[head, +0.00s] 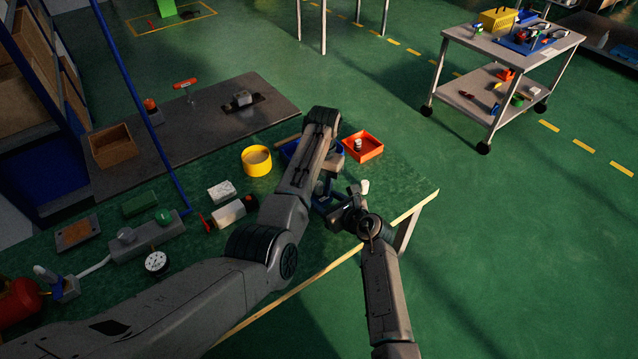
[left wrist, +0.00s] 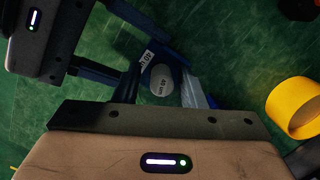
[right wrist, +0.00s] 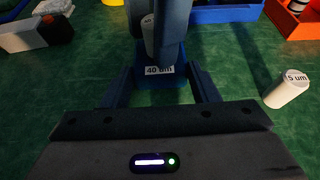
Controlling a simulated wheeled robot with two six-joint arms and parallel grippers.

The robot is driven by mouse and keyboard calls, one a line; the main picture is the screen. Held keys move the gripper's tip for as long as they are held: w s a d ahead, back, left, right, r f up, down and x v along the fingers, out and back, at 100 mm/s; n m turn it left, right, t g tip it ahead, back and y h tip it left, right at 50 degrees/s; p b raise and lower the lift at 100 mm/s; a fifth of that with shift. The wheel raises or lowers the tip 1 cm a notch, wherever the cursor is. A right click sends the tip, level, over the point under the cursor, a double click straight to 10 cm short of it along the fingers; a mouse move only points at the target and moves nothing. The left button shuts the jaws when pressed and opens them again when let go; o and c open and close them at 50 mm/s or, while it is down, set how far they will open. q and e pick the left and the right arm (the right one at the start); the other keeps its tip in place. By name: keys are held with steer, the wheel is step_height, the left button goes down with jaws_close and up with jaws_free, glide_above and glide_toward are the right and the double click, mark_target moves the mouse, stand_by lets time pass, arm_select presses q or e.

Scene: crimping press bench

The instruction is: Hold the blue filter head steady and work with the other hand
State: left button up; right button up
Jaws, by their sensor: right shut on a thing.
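The blue filter head (right wrist: 150,84) with a "40 um" label is between the fingers of my right gripper (right wrist: 163,88), which is shut on it; it also shows in the left wrist view (left wrist: 178,55). A pale cartridge (left wrist: 161,79) marked "40 um" stands at the filter head, between the spread fingers of my left gripper (left wrist: 158,90), with gaps on both sides. I cannot tell how deep it sits. In the head view my left arm hides most of the filter head.
An orange tray (head: 374,153) holding small parts and a blue tray (right wrist: 225,14) stand behind the grippers. The bench's edge (head: 415,205) is close on the right.

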arm_select(q)
steer(key=c, duration=0.3)
steer(key=o, duration=1)
steer(key=shift+r, duration=0.1)
